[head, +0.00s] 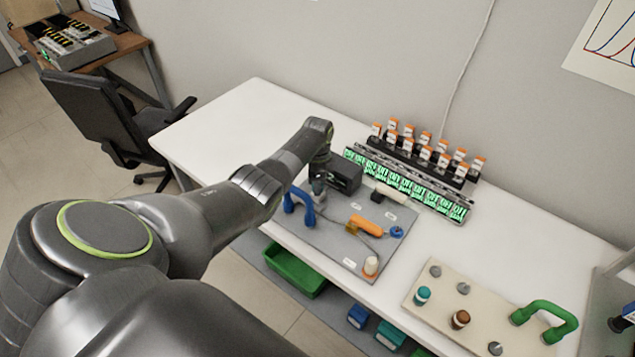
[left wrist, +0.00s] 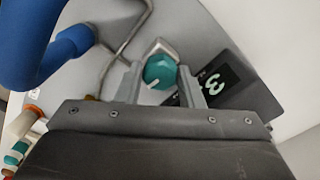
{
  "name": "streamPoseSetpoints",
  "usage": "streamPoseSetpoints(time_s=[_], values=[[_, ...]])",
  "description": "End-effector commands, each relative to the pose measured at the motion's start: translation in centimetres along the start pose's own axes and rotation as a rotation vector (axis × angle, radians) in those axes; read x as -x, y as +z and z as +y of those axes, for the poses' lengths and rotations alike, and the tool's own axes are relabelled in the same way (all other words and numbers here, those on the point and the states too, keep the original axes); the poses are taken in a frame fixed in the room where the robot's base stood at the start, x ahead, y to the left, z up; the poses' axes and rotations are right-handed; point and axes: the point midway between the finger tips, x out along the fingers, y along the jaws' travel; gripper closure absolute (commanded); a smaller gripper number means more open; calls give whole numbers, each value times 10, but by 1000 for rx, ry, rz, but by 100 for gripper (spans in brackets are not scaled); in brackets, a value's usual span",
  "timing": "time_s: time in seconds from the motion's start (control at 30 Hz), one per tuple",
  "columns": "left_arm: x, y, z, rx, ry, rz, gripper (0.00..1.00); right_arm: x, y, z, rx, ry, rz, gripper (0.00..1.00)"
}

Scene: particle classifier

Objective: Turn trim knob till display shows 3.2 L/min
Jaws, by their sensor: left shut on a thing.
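The trim knob (left wrist: 160,72) is a teal round knob with a pale pointer line, seen in the left wrist view. My left gripper (left wrist: 160,82) is shut on it, one finger on each side. The display (left wrist: 225,80) is a dark panel to the right of the knob, and it shows a large glowing 3. The right finger covers part of the panel, so I cannot read the whole value. In the head view my left arm reaches down to the grey plate (head: 338,247), and the knob is hidden there. My right gripper is not in view.
A blue handle (left wrist: 50,50) stands left of the knob; it also shows in the head view (head: 300,207). Orange-capped vials (head: 425,145) stand behind. A panel with a green handle (head: 545,318) is at right.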

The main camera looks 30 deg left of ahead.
Motion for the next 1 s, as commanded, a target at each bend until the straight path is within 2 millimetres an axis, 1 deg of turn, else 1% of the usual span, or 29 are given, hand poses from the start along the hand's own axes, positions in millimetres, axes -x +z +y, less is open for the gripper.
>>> streamPoseSetpoints(time_s=[0.37,0.4,0.53,0.83,1.0], values=[[0,-1,0,-3,-1,2,89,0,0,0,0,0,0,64],[0,-1,0,-2,-1,2,61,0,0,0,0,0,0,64],[0,0,0,-2,-1,1,44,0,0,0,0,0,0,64],[1,0,0,-2,-1,1,44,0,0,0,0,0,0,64],[12,0,-1,-2,-2,1,44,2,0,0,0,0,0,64]])
